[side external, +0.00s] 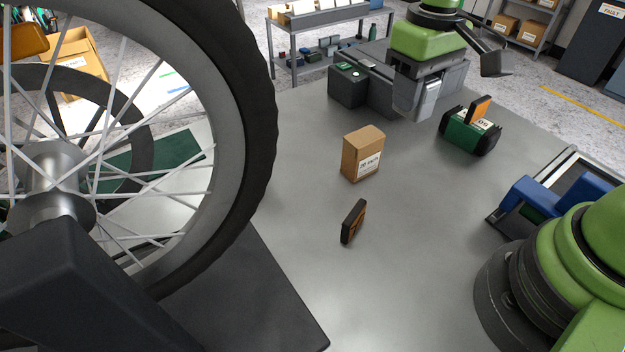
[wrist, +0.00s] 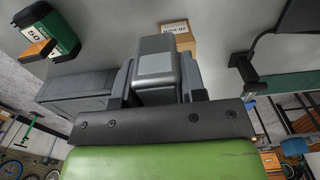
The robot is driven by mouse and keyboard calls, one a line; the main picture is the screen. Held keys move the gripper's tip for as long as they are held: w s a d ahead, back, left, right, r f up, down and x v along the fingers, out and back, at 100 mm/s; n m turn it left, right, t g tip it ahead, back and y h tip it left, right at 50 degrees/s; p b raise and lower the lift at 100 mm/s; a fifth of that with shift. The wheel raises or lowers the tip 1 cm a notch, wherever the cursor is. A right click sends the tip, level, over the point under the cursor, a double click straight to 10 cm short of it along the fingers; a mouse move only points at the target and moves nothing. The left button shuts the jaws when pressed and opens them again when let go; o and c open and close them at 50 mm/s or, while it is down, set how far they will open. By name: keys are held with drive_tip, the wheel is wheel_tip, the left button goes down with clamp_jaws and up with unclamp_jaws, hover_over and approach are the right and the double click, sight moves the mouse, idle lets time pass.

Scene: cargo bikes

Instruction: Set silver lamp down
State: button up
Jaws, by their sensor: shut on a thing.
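My gripper (side external: 418,88) is at the far end of the table in the side view, pointing down. It is shut on the silver lamp (side external: 408,101), a grey blocky piece below the green wrist. In the wrist view the silver lamp (wrist: 155,62) sits between the dark fingers of my gripper (wrist: 157,85). The lamp's lower end is close to the grey tabletop (side external: 300,130); I cannot tell whether it touches. Part of the lamp is hidden by the fingers.
A cardboard box (side external: 362,155) and a small black-orange piece (side external: 353,222) stand mid-table. A green-black case (side external: 470,130) is right of my gripper, a dark grey box (side external: 348,86) left. A wheel (side external: 262,120) fills the left. Bare tabletop lies between.

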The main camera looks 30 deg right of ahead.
drive_tip(key=w+a+f, duration=0.3)
drive_tip(key=w+a, duration=0.3)
drive_tip(key=a, duration=0.1)
hover_over(292, 195)
wheel_tip(292, 195, down, 3)
drive_tip(key=shift+f, duration=0.15)
wheel_tip(292, 195, down, 10)
drive_tip(key=shift+r, duration=0.2)
drive_tip(key=shift+f, duration=0.1)
drive_tip(key=shift+f, duration=0.15)
drive_tip(key=o, duration=0.9)
drive_tip(key=shift+o, duration=0.2)
